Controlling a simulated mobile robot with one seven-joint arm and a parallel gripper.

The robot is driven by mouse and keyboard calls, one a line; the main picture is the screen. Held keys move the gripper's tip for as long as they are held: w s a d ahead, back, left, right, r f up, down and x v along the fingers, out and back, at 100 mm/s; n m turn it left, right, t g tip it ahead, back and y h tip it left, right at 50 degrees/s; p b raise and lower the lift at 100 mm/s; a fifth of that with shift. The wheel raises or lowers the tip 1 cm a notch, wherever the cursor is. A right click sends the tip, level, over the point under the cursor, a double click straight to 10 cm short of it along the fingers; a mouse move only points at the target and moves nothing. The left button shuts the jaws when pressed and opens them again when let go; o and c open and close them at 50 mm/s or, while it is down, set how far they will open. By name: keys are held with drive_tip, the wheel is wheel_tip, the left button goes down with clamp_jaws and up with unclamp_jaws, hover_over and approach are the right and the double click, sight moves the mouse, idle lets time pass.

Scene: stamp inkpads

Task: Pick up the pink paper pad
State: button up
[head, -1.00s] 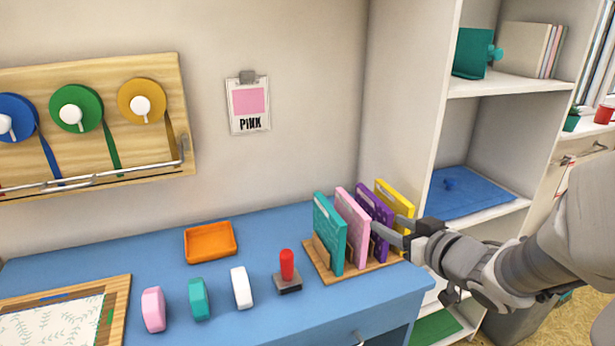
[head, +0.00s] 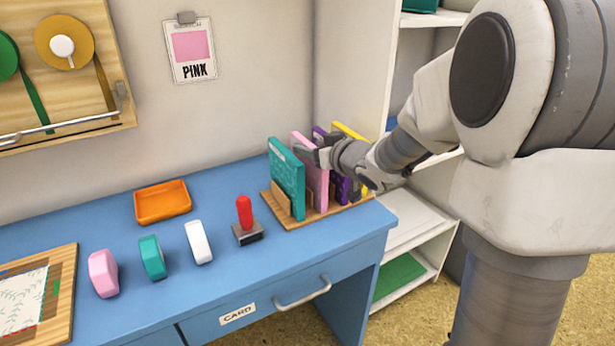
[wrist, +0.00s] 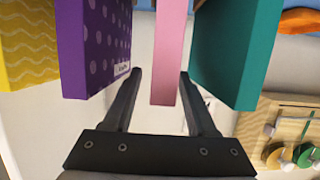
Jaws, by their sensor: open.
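The pink paper pad (head: 312,172) stands upright in a wooden rack (head: 286,222) on the blue desk, between a teal pad (head: 287,180) and a purple pad (head: 342,189). A yellow pad (head: 350,132) stands at the far right. My gripper (head: 312,152) is at the pads' upper part in the head view, partly covering the pink and purple ones. In the wrist view my open fingers (wrist: 160,85) lie on either side of the pink pad (wrist: 168,60), with gaps visible. The purple pad (wrist: 95,45) is left of them and the teal pad (wrist: 235,50) right.
A red-handled stamp (head: 246,220), an orange tray (head: 162,203) and white, teal and pink blocks (head: 103,273) stand on the desk left of the rack. A wall sign (head: 190,48) reads PINK. White shelves (head: 420,222) stand right of the desk.

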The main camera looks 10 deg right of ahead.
drive_tip(key=shift+x, duration=0.95)
clamp_jaws()
drive_tip(key=shift+r, duration=0.1)
idle(0.6)
